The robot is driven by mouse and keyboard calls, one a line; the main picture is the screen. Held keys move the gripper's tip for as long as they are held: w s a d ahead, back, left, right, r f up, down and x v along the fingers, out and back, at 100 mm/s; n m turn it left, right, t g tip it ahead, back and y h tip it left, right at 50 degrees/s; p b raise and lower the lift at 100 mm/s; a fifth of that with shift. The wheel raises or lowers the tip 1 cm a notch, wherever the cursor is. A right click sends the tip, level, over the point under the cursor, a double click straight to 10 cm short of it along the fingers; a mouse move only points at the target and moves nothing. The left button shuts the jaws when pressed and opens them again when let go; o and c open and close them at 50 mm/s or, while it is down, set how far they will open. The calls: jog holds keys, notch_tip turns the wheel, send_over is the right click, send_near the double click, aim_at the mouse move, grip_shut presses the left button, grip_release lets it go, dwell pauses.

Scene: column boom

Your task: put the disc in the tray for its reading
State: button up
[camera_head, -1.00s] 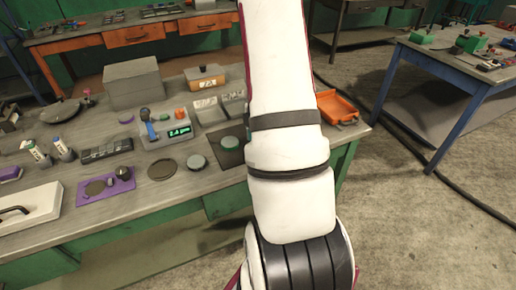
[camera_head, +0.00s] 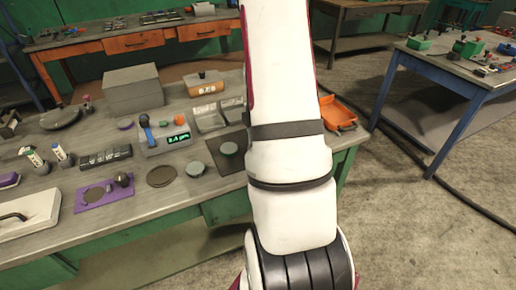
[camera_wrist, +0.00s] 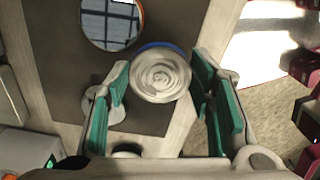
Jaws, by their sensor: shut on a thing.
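In the wrist view my gripper (camera_wrist: 166,100) has its teal-padded fingers on either side of a round disc (camera_wrist: 160,73). The disc has a swirled metallic face and a blue edge on its far side. It is seen above a dark mat (camera_wrist: 72,75) and the bench beside it. In the head view my arm hides the gripper and the held disc. Two small grey trays (camera_head: 211,122) with pale labels stand side by side left of my arm. A meter (camera_head: 166,145) with a lit green display stands left of them; its digits are too small to read surely.
An orange tray (camera_head: 340,113) lies right of my arm at the bench end. A grey block (camera_head: 134,90) and a yellow box (camera_head: 206,86) stand behind. A purple plate (camera_head: 85,203) lies front left.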

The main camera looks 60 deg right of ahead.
jog(key=s+a+r, duration=0.1)
jog(key=s+a, duration=0.2)
jog(key=s, duration=0.4)
jog(key=s+a+r, duration=0.1)
jog(key=s+a, duration=0.3)
jog(key=s, duration=0.3)
jog(key=shift+a+r, duration=0.2)
jog(key=shift+r, duration=0.15)
